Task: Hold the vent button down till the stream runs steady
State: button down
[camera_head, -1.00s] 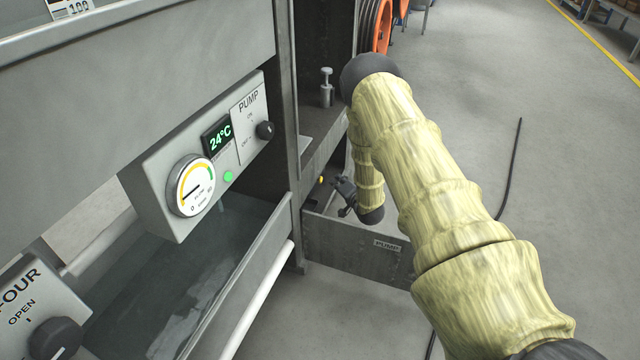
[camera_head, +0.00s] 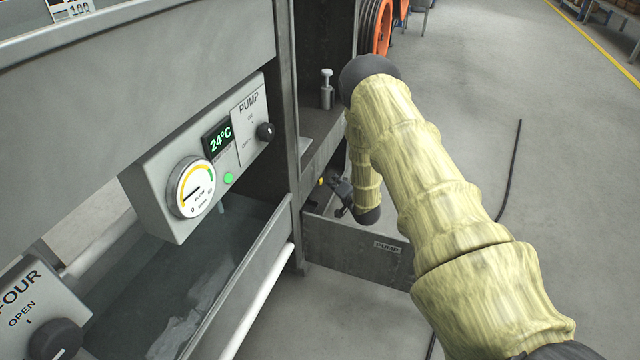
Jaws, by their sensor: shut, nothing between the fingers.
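A small yellow button (camera_head: 321,181), which looks like the vent button, sits in the dark recess beside the frame post. My gripper (camera_head: 334,186) is shut and empty, with its tips right at the button's right side. I cannot tell whether they touch it or press it. A pale stream (camera_head: 221,205) shows below the control box, above the tank's water (camera_head: 205,270), which has a whitish disturbed streak. The round flow gauge (camera_head: 192,188) has its needle pointing to the lower left. A green lamp (camera_head: 228,178) is lit beside it.
The control box carries a 24°C display (camera_head: 217,138) and a black PUMP knob (camera_head: 265,131). Another black knob (camera_head: 55,340) is at the lower left.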

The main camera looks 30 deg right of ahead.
jog(key=shift+w+a, duration=0.15)
dwell(0.7)
jog(key=shift+w+a, duration=0.15)
jog(key=shift+w, duration=0.05)
jog(key=shift+w+a, duration=0.4)
dwell(1.7)
jog(key=shift+s+d+r+p, duration=0.1)
jog(key=shift+d+p, duration=0.05)
jog(key=shift+p, duration=0.2)
dwell(2.1)
jog(key=shift+s+d+p, duration=0.35)
jog(key=shift+s+d, duration=0.15)
jog(key=shift+s, duration=0.15)
jog(key=s+d+p, duration=0.2)
jog(key=s+d, duration=0.1)
jog(key=shift+s+d, duration=0.15)
jog(key=shift+s, duration=0.25)
dwell(0.4)
